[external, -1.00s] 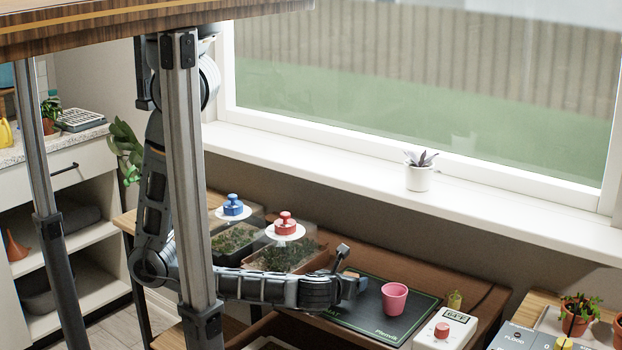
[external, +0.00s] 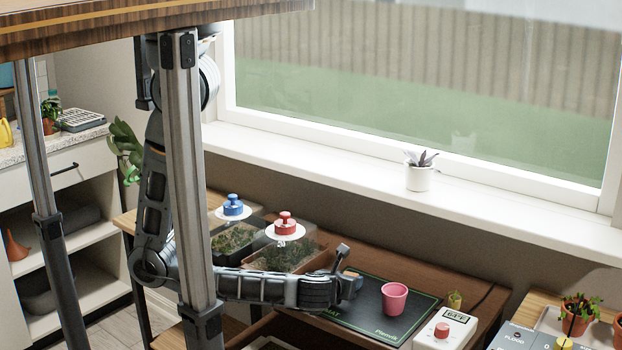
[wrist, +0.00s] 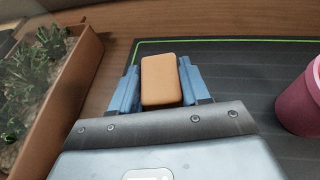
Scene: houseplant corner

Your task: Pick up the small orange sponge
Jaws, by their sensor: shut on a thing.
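The small orange sponge (wrist: 161,80) is a rounded block between the two blue fingers of my gripper (wrist: 161,88) in the wrist view. The fingers touch it on both sides, so my gripper is shut on it. In the external view my gripper (external: 352,284) is over the left part of the dark mat (external: 350,318), and only a small bit of the sponge (external: 352,273) shows there. I cannot tell whether the sponge is clear of the mat.
A pink pot (external: 394,299) stands on the mat to the right of my gripper. Planter trays with clear covers (external: 285,255) stand to the left. A white device with a red button (external: 443,328) is at the right. The mat's front part is bare.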

